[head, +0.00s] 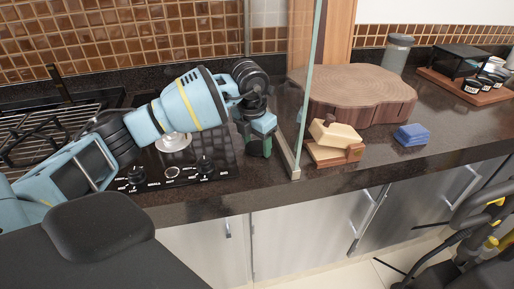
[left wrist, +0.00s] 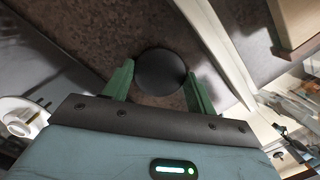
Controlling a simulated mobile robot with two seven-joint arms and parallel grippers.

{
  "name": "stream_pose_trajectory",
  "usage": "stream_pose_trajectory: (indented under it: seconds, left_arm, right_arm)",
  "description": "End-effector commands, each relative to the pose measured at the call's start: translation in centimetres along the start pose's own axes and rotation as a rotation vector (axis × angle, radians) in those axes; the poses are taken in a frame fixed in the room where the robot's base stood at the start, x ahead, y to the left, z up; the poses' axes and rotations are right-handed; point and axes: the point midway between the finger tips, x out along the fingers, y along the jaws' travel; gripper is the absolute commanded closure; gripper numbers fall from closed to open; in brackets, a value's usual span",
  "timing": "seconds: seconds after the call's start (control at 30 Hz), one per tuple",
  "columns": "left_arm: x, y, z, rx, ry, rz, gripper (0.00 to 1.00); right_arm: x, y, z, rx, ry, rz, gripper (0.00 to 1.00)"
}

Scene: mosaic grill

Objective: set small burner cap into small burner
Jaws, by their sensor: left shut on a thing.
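My left gripper (head: 259,150) points down over the dark counter, just right of the cooktop and left of the glass panel. In the left wrist view its green fingers (left wrist: 160,85) are shut on a round black disc, the small burner cap (left wrist: 161,71). In the head view the cap cannot be made out. A silver round burner (head: 173,143), apparently the small burner, sits bare on the cooktop (head: 222,160), left of the gripper and under my arm. A pale round part (left wrist: 22,115), likely the same burner, shows at the left wrist view's left edge. My right gripper is not seen.
An upright glass panel (head: 306,95) stands close to the right of my left gripper. Grates (head: 50,130) lie at left. Beyond the glass are a wood slab (head: 355,88), stacked blocks (head: 335,135) and a blue block (head: 411,135).

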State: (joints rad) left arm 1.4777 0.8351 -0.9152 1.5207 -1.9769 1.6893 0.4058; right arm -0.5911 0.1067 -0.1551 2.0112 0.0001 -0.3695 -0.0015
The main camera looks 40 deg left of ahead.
Motion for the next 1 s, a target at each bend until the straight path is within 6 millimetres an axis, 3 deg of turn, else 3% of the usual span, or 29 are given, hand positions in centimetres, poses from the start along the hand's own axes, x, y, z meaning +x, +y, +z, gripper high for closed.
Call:
stream_pose_trajectory:
  seconds: [0.43,0.87,1.0]
  left_arm:
    - [-0.8,0.3,-0.2,-0.001,-0.001,0.000,0.67]
    - [-7.1,0.2,0.6,0.000,-0.004,0.000,0.67]
    - [-7.1,1.8,-1.6,-0.002,0.003,0.003,0.67]
  right_arm:
    - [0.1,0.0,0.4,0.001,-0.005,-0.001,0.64]
    - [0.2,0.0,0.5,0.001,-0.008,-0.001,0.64]
    - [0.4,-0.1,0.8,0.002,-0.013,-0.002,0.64]
